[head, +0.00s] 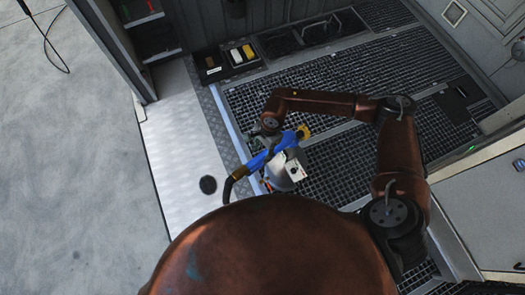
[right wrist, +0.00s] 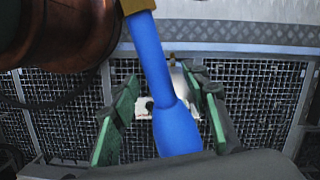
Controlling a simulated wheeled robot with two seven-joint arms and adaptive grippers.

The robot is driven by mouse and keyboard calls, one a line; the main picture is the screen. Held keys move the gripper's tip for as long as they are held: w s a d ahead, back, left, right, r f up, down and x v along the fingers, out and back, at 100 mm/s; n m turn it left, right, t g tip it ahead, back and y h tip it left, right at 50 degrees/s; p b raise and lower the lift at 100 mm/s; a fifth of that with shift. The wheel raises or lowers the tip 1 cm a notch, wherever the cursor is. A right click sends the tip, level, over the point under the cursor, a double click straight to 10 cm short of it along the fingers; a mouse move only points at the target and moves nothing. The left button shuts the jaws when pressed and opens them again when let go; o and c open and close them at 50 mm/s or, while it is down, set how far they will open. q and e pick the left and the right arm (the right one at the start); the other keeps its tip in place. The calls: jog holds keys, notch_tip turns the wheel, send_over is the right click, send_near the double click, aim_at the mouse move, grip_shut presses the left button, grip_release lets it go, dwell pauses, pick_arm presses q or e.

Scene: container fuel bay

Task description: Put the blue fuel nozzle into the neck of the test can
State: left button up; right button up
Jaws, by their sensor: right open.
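The blue fuel nozzle (head: 262,161) lies slanted in the head view, with brass-coloured parts at its ends and a black hose at its lower left. The silver test can (head: 281,181), with a pale plate on its side, is just below and right of it. Its neck is hidden, and I cannot tell whether the nozzle touches the can. My right gripper (head: 272,144) is at the nozzle. In the right wrist view, its green-padded fingers (right wrist: 162,88) are open on either side of the blue nozzle (right wrist: 178,128). My left gripper is not in view.
Dark grating (head: 340,175) covers the bay floor, with a pale metal strip (head: 180,150) along its left edge. A black tray (head: 210,68) with small items stands at the back. A grey cabinet (head: 485,215) is at the right. Bare concrete (head: 70,180) lies at the left.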

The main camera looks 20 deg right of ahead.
notch_tip(320, 180, up, 12)
jog(key=d, duration=0.2)
jog(key=shift+w+d, duration=0.15)
jog(key=shift+w, duration=0.2)
dwell(0.5)
